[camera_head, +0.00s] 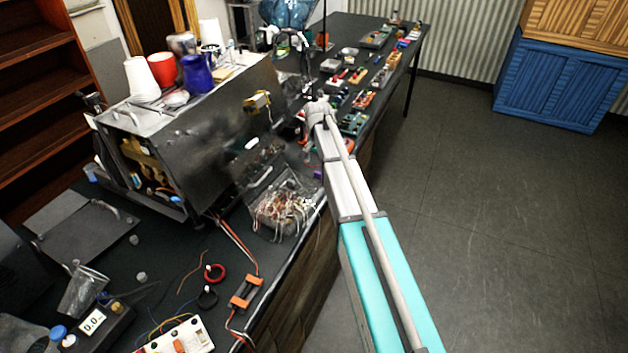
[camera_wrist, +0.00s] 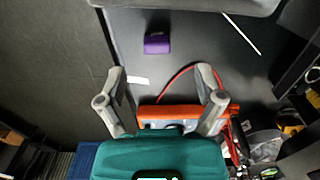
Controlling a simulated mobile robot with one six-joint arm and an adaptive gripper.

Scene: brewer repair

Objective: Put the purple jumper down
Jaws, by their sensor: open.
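The purple jumper (camera_wrist: 157,44) is a small purple block lying on the dark worktop, seen in the wrist view beyond my fingertips. My gripper (camera_wrist: 160,76) is open, with its two grey fingers spread apart and nothing between the tips. The jumper is apart from both fingers. In the head view a small purple patch (camera_head: 318,174) shows at the bench edge beside my arm, probably the same jumper. My gripper is mostly hidden behind my arm there.
An orange part (camera_wrist: 183,115) with a red wire lies close by the fingers. A clear bin of wires (camera_head: 283,208) stands near the bench's front edge. The metal brewer (camera_head: 215,125) stands behind it. Several small parts crowd the far bench; the floor (camera_head: 500,220) is clear.

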